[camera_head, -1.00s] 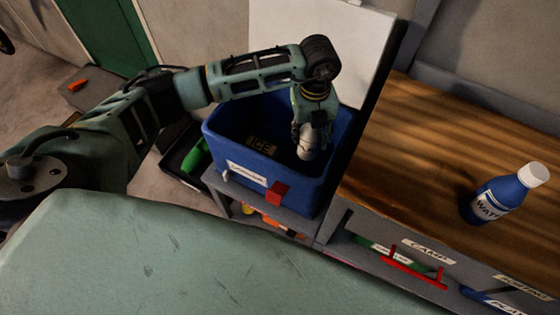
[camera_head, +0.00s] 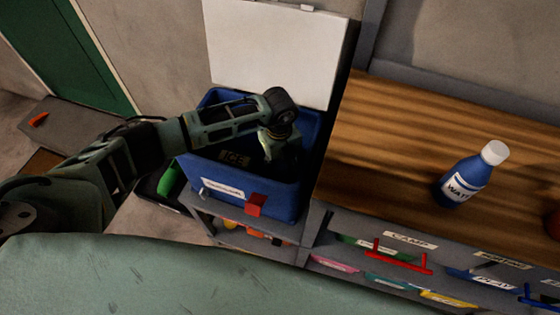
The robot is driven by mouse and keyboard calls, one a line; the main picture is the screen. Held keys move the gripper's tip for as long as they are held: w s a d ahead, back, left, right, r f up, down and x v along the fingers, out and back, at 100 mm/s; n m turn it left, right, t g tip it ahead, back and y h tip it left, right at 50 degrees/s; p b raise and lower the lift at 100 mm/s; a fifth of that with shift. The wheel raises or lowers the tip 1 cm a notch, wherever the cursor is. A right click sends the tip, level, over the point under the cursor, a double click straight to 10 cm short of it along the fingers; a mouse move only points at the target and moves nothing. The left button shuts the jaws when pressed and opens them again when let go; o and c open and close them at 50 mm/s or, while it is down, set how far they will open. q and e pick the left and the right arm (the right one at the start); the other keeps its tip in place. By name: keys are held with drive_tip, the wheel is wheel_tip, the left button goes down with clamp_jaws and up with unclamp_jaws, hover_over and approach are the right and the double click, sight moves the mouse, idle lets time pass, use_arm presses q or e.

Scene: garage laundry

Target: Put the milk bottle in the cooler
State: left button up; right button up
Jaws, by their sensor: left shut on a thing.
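The blue cooler (camera_head: 215,182) stands open on a low grey shelf left of the wooden counter, its white lid (camera_head: 275,45) raised behind it. A dark block marked ICE (camera_head: 234,158) lies inside. My left arm reaches over the cooler from the left, and my left gripper (camera_head: 277,160) points down inside it, near its right wall. The gripper is shut on the milk bottle, which is hardly visible in the shadow behind the fingers and the cooler's front wall. I cannot tell whether the bottle touches the cooler floor. My right gripper is not in view.
A blue water bottle (camera_head: 470,175) with a white cap stands on the wooden counter (camera_head: 385,130). A reddish thing (camera_head: 552,224) shows at the right edge. Labelled drawers with red and blue handles are below. A green item (camera_head: 170,180) lies in a dark bin left of the cooler.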

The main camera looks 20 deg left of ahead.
use_arm(q)
drive_tip(key=shift+r, duration=0.1)
drive_tip(key=shift+f, duration=0.25)
drive_tip(key=o, duration=1.5)
drive_tip(key=shift+r, duration=0.3)
wheel_tip(320, 180, up, 12)
drive_tip(key=shift+b, duration=0.4)
